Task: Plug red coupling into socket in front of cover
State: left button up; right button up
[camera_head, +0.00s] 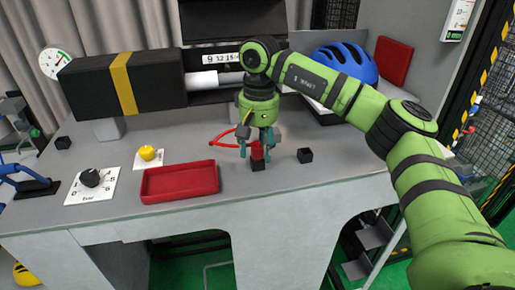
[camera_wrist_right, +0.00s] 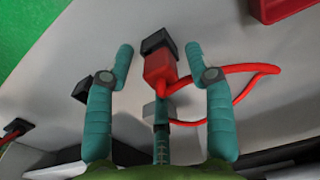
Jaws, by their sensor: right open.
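The red coupling (camera_head: 257,152) stands upright on a small black socket (camera_head: 258,166) near the front middle of the table. In the right wrist view the red coupling (camera_wrist_right: 158,70) meets the black socket (camera_wrist_right: 157,42); how deep it sits I cannot tell. A red hose (camera_wrist_right: 245,71) loops from it to the right there. My right gripper (camera_head: 256,149) points down over the coupling, open, with one finger on each side. In the wrist view both fingers stand apart from it. The black cover-like box with a yellow band (camera_head: 155,80) is behind to the left. My left gripper is not seen.
A second black socket (camera_head: 305,156) is just right of the coupling. A red tray (camera_head: 180,194) lies to the left, near a yellow knob (camera_head: 147,153) and a black dial (camera_head: 90,177). A blue helmet (camera_head: 345,62) sits behind. The table's right front is clear.

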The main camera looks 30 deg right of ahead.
notch_tip(320, 180, up, 11)
jog(key=shift+r, duration=0.15)
jog(key=shift+s, duration=0.15)
dwell(0.5)
